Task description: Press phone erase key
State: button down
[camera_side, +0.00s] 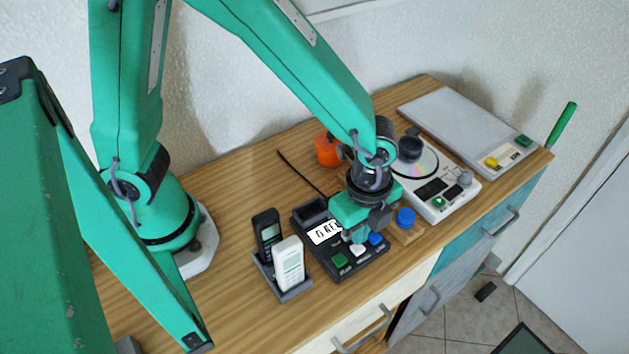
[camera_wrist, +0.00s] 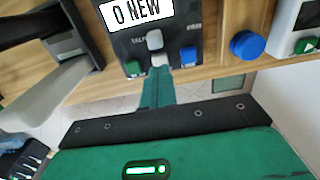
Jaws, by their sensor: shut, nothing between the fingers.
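The dark phone base (camera_side: 318,222) stands on the wooden counter below my gripper (camera_side: 358,238). Its white display reads "0 NEW" in the wrist view (camera_wrist: 135,10). It has a green key (camera_wrist: 133,68), a grey-white key (camera_wrist: 155,40), a white key (camera_wrist: 159,60) and a blue key (camera_wrist: 188,54). The small labels are too blurred to read surely, so I cannot tell which key is erase. My gripper is shut and empty. Its tip (camera_wrist: 157,76) is close by the white key; I cannot tell whether it touches.
Black and white handsets (camera_side: 289,265) stand in a cradle left of the base. A disc player (camera_side: 430,178), an orange object (camera_side: 327,150) and a scale (camera_side: 465,125) are behind. The counter's front edge is near.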

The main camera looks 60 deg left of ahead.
aim_at(359, 247)
jog(key=shift+f, duration=1)
jog(key=shift+s+f, duration=0.1)
jog(key=shift+f, duration=1)
jog(key=shift+r, duration=0.15)
notch_tip(359, 247, up, 14)
jog(key=shift+w+r, duration=0.2)
jog(key=shift+d, duration=0.1)
